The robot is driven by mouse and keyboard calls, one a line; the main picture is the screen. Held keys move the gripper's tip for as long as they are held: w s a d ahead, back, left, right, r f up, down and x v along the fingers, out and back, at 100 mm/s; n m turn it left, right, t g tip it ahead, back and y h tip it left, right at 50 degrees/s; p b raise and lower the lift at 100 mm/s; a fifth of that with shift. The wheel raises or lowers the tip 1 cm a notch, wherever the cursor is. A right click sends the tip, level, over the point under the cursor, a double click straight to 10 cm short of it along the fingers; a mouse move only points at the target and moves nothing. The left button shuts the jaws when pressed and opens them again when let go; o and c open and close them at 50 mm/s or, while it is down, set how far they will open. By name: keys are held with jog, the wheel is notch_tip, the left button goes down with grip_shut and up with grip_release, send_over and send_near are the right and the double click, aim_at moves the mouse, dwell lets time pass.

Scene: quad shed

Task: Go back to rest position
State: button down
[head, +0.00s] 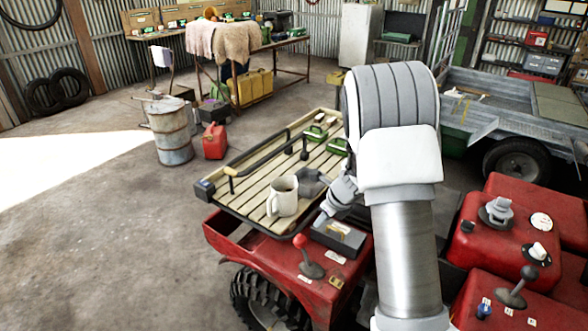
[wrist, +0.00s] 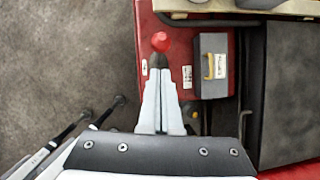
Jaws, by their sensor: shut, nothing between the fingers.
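My gripper (head: 325,209) is shut and empty above the red quad body in the head view, beside the slatted rack (head: 250,203). In the wrist view my gripper's fingers (wrist: 160,75) lie together and point toward a red-knobbed lever (wrist: 161,42). The fingertips overlap the lever's dark base in that view; whether they touch it I cannot tell. The same red-knobbed lever (head: 299,242) stands upright in the head view, left of and below the gripper. My arm reaches up, bends over and partly hides the rack's right side.
A grey box with a yellow handle (head: 338,236) sits close below my gripper. A white mug (head: 283,196) and a grey tray (head: 313,182) stand on the rack. Red panels with knobs (head: 510,240) lie to the right. Open concrete floor (head: 110,250) is at left.

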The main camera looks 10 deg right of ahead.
jog(key=s+a+r+n+b, duration=0.1)
jog(key=s+a+r+n, duration=0.2)
jog(key=s+r+n, duration=0.5)
jog(key=s+a+r+n, duration=0.4)
jog(key=s+r+n, duration=0.15)
jog(key=r, duration=0.45)
jog(key=s+d+r+n+h, duration=0.1)
jog(key=s+r+n, duration=0.1)
jog(key=s+n, duration=0.5)
jog(key=s+d+r+n+t+h+b, duration=0.1)
jog(key=s+r+n, duration=0.1)
jog(key=s+n, duration=0.6)
jog(key=s, duration=0.3)
jog(key=shift+s+d+r+h, duration=0.25)
jog(key=shift+s+r+h, duration=0.05)
jog(key=shift+r, duration=0.1)
